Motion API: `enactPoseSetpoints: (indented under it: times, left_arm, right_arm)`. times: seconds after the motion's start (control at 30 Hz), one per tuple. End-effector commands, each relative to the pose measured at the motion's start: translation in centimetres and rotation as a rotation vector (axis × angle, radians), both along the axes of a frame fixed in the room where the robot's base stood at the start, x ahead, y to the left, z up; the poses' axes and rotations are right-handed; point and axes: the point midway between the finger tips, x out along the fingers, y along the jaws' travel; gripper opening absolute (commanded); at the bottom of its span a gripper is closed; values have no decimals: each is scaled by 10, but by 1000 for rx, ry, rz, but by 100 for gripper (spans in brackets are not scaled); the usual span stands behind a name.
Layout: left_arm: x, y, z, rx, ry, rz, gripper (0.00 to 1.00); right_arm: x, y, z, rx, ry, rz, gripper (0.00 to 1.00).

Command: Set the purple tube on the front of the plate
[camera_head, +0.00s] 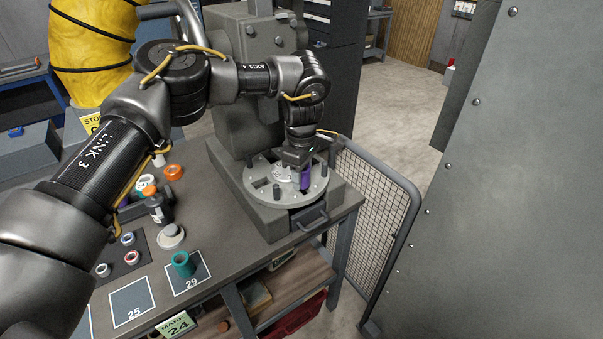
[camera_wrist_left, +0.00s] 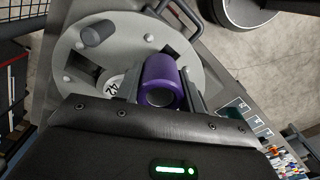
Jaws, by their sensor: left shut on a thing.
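The purple tube (camera_head: 305,179) is at my left gripper (camera_head: 302,168), over the right part of the round grey plate (camera_head: 262,191). In the left wrist view the purple tube (camera_wrist_left: 160,76) sits between the two fingers of the left gripper (camera_wrist_left: 160,92), which is shut on it. The plate (camera_wrist_left: 80,52) lies behind the tube there, with square openings and a dark grey peg (camera_wrist_left: 97,33) standing on it. I cannot tell whether the tube touches the plate. My right gripper is not in view.
The plate sits on a grey machine base (camera_head: 270,222) on the bench. A teal ring part (camera_head: 183,264) stands on the pad marked 29. A dark bottle with an orange cap (camera_head: 157,205) and several small rings are on the left. A mesh guard (camera_head: 372,213) stands at the right.

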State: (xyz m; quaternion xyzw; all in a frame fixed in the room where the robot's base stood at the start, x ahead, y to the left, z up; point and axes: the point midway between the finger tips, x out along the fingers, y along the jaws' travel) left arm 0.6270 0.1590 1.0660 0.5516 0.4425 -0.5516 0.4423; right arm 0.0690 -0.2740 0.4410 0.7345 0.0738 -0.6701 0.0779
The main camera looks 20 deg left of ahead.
Motion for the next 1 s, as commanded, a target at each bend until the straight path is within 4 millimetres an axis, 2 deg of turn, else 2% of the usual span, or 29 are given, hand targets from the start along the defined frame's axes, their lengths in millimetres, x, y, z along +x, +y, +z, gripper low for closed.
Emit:
enactPoseSetpoints:
  times: [0.6,0.63,0.8,1.0]
  left_arm:
    - [0,0,-12,1,0,1,12]
    - [0,0,-12,1,-1,1,40]
    - [0,0,-12,0,1,0,62]
    - [-1,-1,-13,-1,5,-2,64]
  right_arm:
    - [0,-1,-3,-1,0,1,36]
    - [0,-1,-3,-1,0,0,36]
    - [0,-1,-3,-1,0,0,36]
    - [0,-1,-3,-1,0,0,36]
